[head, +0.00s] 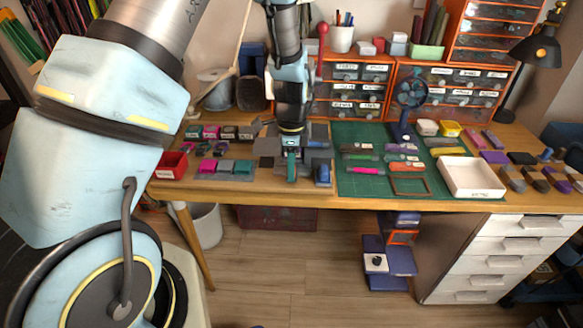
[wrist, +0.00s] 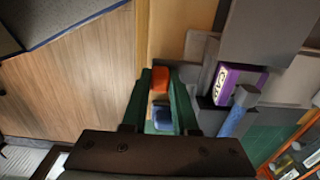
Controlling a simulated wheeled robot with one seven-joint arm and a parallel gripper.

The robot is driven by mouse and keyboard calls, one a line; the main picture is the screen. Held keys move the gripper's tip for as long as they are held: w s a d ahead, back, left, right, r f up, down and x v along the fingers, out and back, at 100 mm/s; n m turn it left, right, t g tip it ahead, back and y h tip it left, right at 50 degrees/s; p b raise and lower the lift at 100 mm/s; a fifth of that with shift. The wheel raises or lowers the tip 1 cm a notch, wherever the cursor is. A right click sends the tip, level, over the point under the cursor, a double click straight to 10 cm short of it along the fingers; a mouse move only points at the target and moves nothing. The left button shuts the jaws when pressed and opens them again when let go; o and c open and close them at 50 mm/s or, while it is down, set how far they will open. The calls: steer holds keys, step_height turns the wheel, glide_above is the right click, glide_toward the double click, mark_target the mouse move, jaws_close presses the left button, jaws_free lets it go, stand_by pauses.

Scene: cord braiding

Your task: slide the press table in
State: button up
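The press (head: 318,155) is a group of grey blocks and plates at the middle of the bench, partly hidden behind my arm. In the wrist view its grey plates (wrist: 200,50) lie just right of my fingers, but I cannot tell which one is the press table. My gripper (head: 291,172) points down at the press's near side. In the wrist view its green fingers (wrist: 161,80) stand apart. A small orange piece (wrist: 160,78) fills the gap near the tips, with a blue piece (wrist: 162,120) below it. Whether the fingers grip the orange piece is unclear.
A purple labelled box (wrist: 237,82) sits among the press plates beside a blue rod (wrist: 236,112). A green mat (head: 355,188) with cords and a white tray (head: 472,178) lie to the right. A red bin (head: 171,166) and colored spools are to the left. Floor shows before the bench.

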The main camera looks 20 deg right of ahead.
jaws_close()
steer(key=shift+w, duration=0.1)
